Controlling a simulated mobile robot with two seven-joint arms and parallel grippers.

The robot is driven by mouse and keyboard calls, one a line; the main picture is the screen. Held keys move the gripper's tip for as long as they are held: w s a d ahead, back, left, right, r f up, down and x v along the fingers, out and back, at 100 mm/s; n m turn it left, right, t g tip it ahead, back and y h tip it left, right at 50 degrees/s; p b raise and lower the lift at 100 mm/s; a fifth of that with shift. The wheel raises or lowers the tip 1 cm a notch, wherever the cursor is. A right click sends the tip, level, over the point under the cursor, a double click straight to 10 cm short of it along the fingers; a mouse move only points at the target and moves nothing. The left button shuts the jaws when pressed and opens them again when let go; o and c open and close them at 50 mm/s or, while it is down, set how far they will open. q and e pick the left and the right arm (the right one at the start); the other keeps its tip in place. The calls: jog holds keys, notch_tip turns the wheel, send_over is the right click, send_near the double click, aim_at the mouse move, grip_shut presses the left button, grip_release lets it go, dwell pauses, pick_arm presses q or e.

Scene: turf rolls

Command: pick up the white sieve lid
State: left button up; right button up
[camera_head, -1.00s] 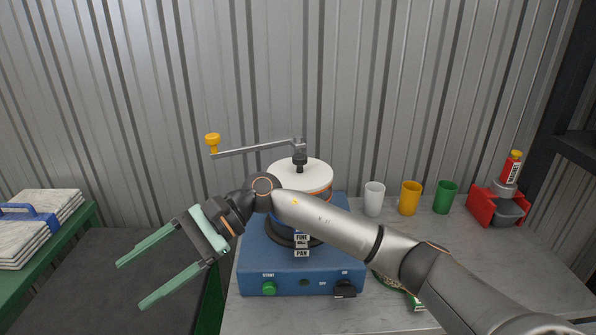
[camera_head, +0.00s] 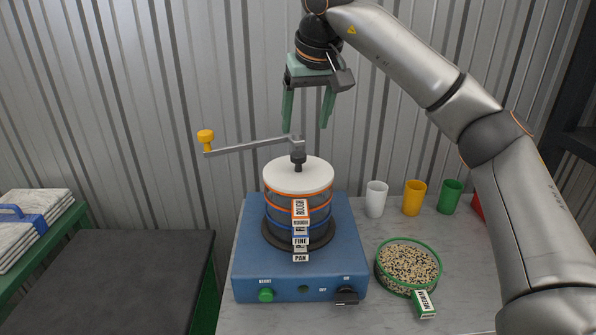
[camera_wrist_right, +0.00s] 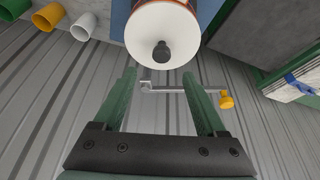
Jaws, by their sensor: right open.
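The white sieve lid (camera_head: 298,175) lies flat on top of the sieve stack (camera_head: 300,212), with a dark knob at its centre under the crank arm's end. In the right wrist view the round white lid (camera_wrist_right: 162,30) and its dark knob (camera_wrist_right: 161,52) show ahead of the fingers. My right gripper (camera_head: 306,128) is open and empty, with its green fingers pointing down above the lid, apart from it. The gripper (camera_wrist_right: 168,85) also shows its two spread fingers in the right wrist view. My left gripper is not in view.
A crank arm with yellow handle (camera_head: 206,137) reaches left from above the lid. The stack stands on a blue shaker base (camera_head: 250,262). A green-rimmed sieve of grains (camera_head: 407,266) and white (camera_head: 375,199), yellow (camera_head: 413,198) and green (camera_head: 449,197) cups stand at right.

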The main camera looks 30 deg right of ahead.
aim_at(299, 154)
jog(key=x, duration=1)
jog(key=shift+a+f, duration=0.15)
jog(key=shift+f, duration=0.15)
grip_shut()
